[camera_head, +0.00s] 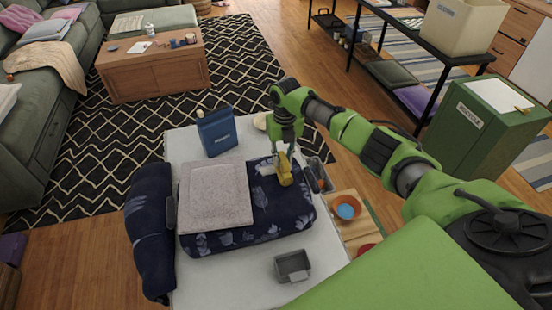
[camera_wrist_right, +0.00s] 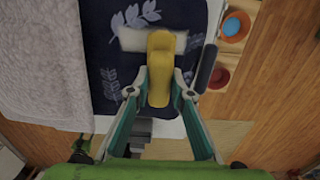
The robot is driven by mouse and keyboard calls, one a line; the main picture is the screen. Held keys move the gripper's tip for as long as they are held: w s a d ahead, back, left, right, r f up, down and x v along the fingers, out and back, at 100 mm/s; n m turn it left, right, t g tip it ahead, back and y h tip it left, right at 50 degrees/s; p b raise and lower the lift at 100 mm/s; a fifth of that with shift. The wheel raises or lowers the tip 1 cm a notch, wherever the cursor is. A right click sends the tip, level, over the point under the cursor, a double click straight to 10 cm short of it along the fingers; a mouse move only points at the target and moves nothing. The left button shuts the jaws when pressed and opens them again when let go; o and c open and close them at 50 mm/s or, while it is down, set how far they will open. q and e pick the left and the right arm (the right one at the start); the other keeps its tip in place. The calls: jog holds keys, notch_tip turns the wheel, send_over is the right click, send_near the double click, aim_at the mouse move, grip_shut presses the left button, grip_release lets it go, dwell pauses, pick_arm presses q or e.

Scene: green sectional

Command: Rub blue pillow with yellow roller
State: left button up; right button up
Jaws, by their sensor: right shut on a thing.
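The blue pillow (camera_head: 283,212), dark blue with pale leaf prints, lies flat on the white table (camera_head: 235,285). It also shows in the right wrist view (camera_wrist_right: 120,75). The yellow roller (camera_head: 286,175) has a yellow handle (camera_wrist_right: 160,70) and a whitish head (camera_wrist_right: 135,40) across its far end. My right gripper (camera_head: 285,150) is shut on the handle, over the pillow's right part; its fingers flank the handle in the wrist view (camera_wrist_right: 160,93). The head overlaps the pillow in view; I cannot tell whether it touches. My left gripper is not in view.
A folded grey cloth (camera_head: 215,195) covers the pillow's left part. A blue box (camera_head: 217,132) stands behind it. A dark blue cushion (camera_head: 150,230) is at the left. A small grey tray (camera_head: 292,268) lies in front. An orange-rimmed bowl (camera_head: 347,208) is at the right.

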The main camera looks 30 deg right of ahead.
jog(key=shift+s+d, duration=0.2)
jog(key=shift+d, duration=0.5)
jog(key=shift+s+d, duration=0.2)
jog(key=shift+d, duration=0.5)
jog(key=shift+s+d, duration=0.2)
jog(key=shift+d, duration=0.5)
jog(key=shift+w+d+f+b, duration=0.1)
jog(key=shift+w+f+b, duration=0.1)
jog(key=shift+w+b, duration=0.85)
jog(key=shift+r+b, duration=0.15)
jog(key=shift+b, duration=0.35)
jog(key=shift+w+a+r, duration=0.15)
jog(key=shift+a, duration=0.35)
jog(key=shift+w+a+p, duration=0.2)
jog(key=shift+a, duration=0.45)
jog(key=shift+w+a+p, duration=0.15)
jog(key=shift+a+p, duration=0.05)
jog(key=shift+a, duration=0.45)
jog(key=shift+w+a, duration=0.25)
jog(key=shift+a, duration=0.8)
jog(key=shift+w+a, duration=0.2)
jog(key=shift+a, duration=0.8)
jog(key=shift+w+a, duration=0.25)
jog(key=shift+a, duration=0.6)
jog(key=shift+w+a, duration=0.2)
jog(key=shift+a, duration=0.65)
jog(key=shift+d, duration=0.1)
